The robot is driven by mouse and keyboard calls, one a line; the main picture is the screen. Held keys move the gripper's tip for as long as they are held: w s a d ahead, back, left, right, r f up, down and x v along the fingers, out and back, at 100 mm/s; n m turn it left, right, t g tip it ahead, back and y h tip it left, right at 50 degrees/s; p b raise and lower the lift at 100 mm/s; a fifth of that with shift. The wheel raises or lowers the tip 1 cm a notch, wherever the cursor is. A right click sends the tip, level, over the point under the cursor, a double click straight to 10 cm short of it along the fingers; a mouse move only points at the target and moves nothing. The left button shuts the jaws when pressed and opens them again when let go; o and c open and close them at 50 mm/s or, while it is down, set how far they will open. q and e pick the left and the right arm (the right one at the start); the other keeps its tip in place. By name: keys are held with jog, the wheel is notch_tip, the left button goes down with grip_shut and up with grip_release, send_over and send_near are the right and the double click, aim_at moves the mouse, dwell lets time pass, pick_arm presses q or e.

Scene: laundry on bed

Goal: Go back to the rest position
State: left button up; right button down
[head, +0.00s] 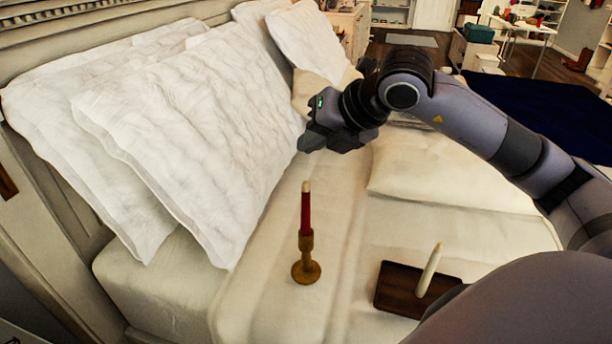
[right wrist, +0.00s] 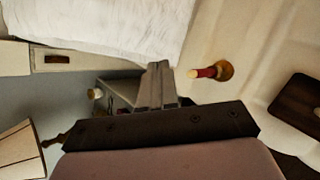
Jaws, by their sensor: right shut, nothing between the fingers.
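My right gripper (head: 318,140) hangs in the air over the bed, above and behind the red candle. It is shut with nothing in it, and its closed fingers also show in the right wrist view (right wrist: 158,85). My right arm reaches in from the right side of the head view. My left gripper is not in view.
A red candle (head: 306,210) stands upright in a wooden holder (head: 306,268) on the bed (head: 250,300). A dark wooden board (head: 393,289) with a white stick-like object (head: 430,268) lies right of it. White pillows (head: 195,130) lean against the headboard (head: 60,45).

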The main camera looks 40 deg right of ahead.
jog(key=shift+a+f, duration=0.1)
jog(key=s+a+f+m+g+y+p, duration=0.1)
jog(key=s+a+y, duration=0.2)
jog(key=a+y, duration=0.5)
jog(key=s+a+f+g+y+p, duration=0.1)
jog(key=s+a+f+y, duration=0.15)
jog(key=a+y, duration=0.55)
jog(key=d+f+m+t+h+p, duration=0.2)
jog(key=d+f+m+t+h, duration=0.3)
jog(key=f+m+t+h, duration=1.05)
jog(key=s+d+f+m+g, duration=0.1)
jog(key=s+f+m+g, duration=1)
jog(key=s+f+g, duration=0.1)
jog(key=shift+d+f+h+p, duration=0.15)
jog(key=shift+f+h+p, duration=0.3)
jog(key=shift+f, duration=0.3)
jog(key=shift+w+r, duration=0.1)
